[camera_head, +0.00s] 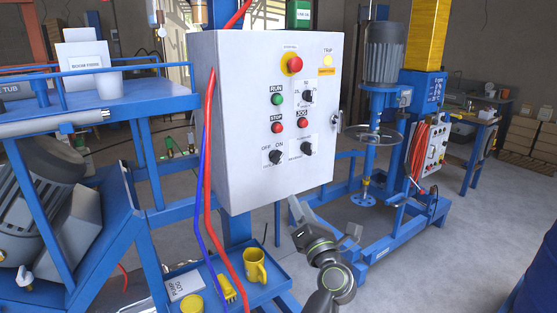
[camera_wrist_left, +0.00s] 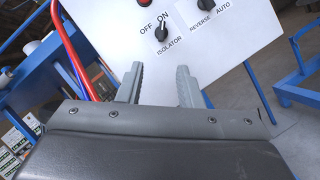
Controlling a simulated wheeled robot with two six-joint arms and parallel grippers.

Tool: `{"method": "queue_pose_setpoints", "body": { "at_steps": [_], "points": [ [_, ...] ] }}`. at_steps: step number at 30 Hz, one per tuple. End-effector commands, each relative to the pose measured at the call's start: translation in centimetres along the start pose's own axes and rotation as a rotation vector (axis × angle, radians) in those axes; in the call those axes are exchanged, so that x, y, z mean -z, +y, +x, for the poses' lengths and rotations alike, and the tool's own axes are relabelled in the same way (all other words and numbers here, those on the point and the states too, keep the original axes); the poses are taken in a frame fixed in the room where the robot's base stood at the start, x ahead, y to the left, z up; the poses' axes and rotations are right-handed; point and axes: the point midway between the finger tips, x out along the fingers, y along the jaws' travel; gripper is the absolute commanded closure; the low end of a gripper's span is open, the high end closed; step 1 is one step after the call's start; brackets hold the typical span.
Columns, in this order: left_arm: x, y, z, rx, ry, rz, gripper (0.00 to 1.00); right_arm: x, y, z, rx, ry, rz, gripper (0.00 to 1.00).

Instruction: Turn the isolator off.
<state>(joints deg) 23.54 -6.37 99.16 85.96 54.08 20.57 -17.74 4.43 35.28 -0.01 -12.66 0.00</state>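The isolator (camera_head: 274,157) is a black rotary knob at the lower left of the white control box (camera_head: 240,110). OFF is printed at its upper left and ON at its upper right. It also shows in the left wrist view (camera_wrist_left: 161,33), where its pointer seems turned toward ON, though the mark is small. My left gripper (camera_head: 325,217) is below and right of the knob, apart from it. In the left wrist view, its two grey fingers (camera_wrist_left: 160,80) stand apart with nothing between them, below the knob. My right gripper is not in view.
A reverse/auto knob (camera_head: 307,149) sits right of the isolator. The red emergency stop (camera_head: 295,64) and push buttons are above. Red and blue cables (camera_head: 208,150) hang along the box's left edge. A blue tray with a yellow mug (camera_head: 255,265) is below.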

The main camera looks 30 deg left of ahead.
Motion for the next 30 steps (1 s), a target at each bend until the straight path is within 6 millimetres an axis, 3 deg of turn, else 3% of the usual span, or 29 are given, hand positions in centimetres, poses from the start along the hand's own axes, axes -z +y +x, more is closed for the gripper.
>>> {"method": "queue_pose_setpoints", "body": {
  "at_steps": [8, 21, 30],
  "points": [
    [-0.3, 0.3, 4.2, -0.004, -0.004, 0.006, 0.67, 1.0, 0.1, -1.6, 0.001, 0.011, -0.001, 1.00],
    [-0.2, 0.2, 13.4, -0.003, -0.003, 0.008, 0.67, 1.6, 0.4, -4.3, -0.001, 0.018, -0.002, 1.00],
    [-0.1, 0.1, 16.7, -0.001, -0.001, 0.005, 0.67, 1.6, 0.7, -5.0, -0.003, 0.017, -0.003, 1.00]
  ]
}}
